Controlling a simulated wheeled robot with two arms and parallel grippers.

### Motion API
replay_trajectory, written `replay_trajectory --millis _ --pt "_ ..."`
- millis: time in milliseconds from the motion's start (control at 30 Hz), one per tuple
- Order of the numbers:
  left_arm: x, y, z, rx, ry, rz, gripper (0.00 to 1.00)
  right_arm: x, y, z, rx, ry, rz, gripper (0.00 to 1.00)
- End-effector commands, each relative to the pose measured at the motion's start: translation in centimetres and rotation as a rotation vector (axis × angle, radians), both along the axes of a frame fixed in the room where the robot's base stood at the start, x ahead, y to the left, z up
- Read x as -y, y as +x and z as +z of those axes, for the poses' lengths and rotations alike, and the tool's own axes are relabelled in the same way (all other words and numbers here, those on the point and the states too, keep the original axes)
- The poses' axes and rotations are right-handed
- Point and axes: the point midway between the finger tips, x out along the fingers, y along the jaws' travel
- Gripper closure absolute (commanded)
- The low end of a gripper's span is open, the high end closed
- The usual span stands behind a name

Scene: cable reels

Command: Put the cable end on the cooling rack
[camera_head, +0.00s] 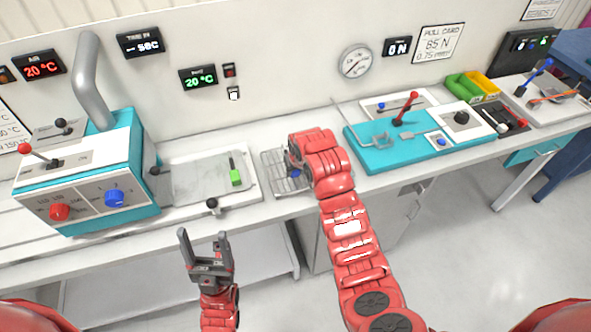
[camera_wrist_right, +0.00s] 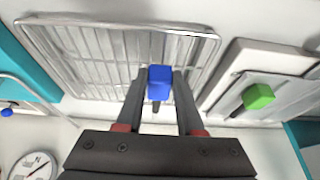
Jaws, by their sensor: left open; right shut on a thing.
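The cooling rack (camera_head: 268,160) is a wire grid tray on the bench, left of the teal pull fixture. It also shows in the right wrist view (camera_wrist_right: 60,45). My right gripper (camera_wrist_right: 158,90) is shut on a blue cable end (camera_wrist_right: 159,80) with a short dark stub, which appears over the rack. I cannot tell whether it touches the wires. In the head view my right arm mostly covers that gripper. My left gripper (camera_head: 203,250) is open and empty, in front of the bench edge.
A green-handled piece (camera_head: 236,177) lies on the pale plate left of the rack. A teal heater box (camera_head: 85,175) with knobs stands further left. The teal fixture (camera_head: 375,155) with a red lever (camera_head: 405,108) stands right of the rack.

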Motion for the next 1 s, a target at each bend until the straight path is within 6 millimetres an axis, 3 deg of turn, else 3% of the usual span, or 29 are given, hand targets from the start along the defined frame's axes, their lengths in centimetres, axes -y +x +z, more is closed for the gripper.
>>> replay_trajectory --millis 800,833,1000 --pt "0.0 0.0 -1.6 0.0 0.0 0.0 0.29 0.0 0.0 -2.5 0.001 0.001 0.0 1.0" --pt "0.0 0.0 -1.5 0.0 0.0 0.0 0.29 0.0 0.0 -2.4 0.002 0.002 0.0 0.6" --pt "0.0 0.0 -1.5 0.0 0.0 0.0 0.29 0.0 0.0 -2.4 0.001 0.001 0.0 0.29"
